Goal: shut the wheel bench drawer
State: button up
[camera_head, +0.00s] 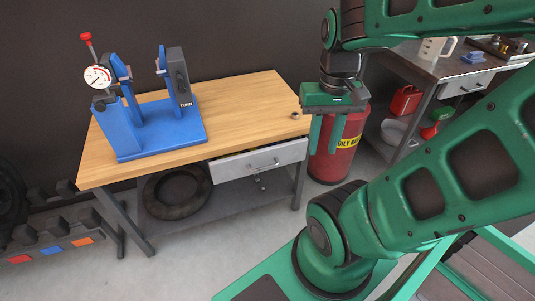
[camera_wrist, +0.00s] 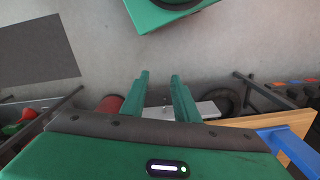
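The wheel bench (camera_head: 240,100) has a wooden top, and its grey drawer (camera_head: 235,168) with a bar handle (camera_head: 263,165) sits under the front edge at the right. The drawer front shows just below the top; I cannot tell how far out it stands. In the wrist view the pale drawer (camera_wrist: 208,110) shows partly behind the fingers. My gripper (camera_head: 325,150) points down beside the bench's right front corner, to the right of the drawer and apart from it. Its two green fingers, also in the wrist view (camera_wrist: 159,78), are apart with nothing between them.
A blue wheel stand (camera_head: 135,136) with a dial and a small ring (camera_head: 295,115) are on the bench top. A tire (camera_head: 177,193) lies on the lower shelf. A red oily-waste can (camera_head: 334,160) stands behind my gripper.

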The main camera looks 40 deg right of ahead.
jog(key=shift+w+d, duration=0.2)
jog(key=shift+w, duration=0.1)
jog(key=n+t, duration=0.2)
jog(key=n, duration=1.9)
send_over(266, 167)
jog(key=s, duration=0.2)
notch_tip(266, 167, down, 24)
jog(key=shift+h, duration=0.3)
jog(key=f, duration=0.3)
jog(key=w+f, duration=0.1)
jog(key=f, duration=0.2)
jog(key=w+f, duration=0.1)
jog(key=f, duration=0.2)
jog(key=shift+f, duration=0.4)
grip_shut()
